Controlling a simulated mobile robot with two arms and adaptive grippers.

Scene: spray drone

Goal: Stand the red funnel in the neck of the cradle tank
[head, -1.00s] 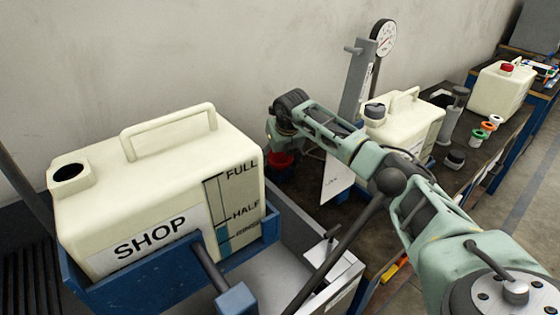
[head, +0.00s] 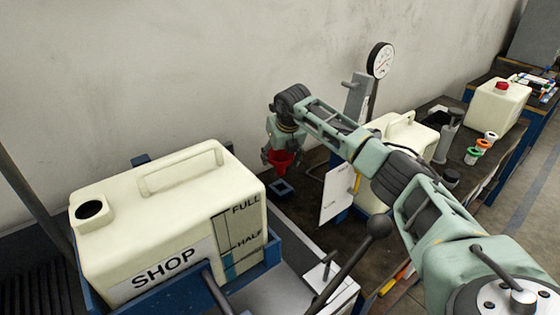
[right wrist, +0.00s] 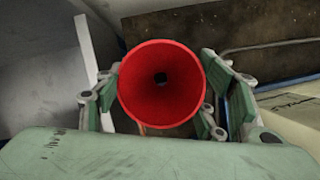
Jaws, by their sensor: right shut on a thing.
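The red funnel (head: 281,158) hangs upright, spout down, in my right gripper (head: 283,150). The right wrist view looks down into the wide mouth of the funnel (right wrist: 162,84), which sits between the two fingers of the right gripper (right wrist: 163,90). The cream cradle tank (head: 150,235), marked SHOP with FULL and HALF lines, rests in a blue cradle (head: 272,250) at the left. Its open dark neck (head: 90,211) is on top at the tank's left end. The funnel is behind and right of the tank, well apart from the neck. My left gripper is not in view.
A small blue square holder (head: 284,189) is on the bench under the funnel. A white card (head: 336,194), a gauge stand (head: 380,60) and a second cream tank (head: 405,133) stand to the right. A red-capped tank (head: 497,102) is farther back. The wall is close behind.

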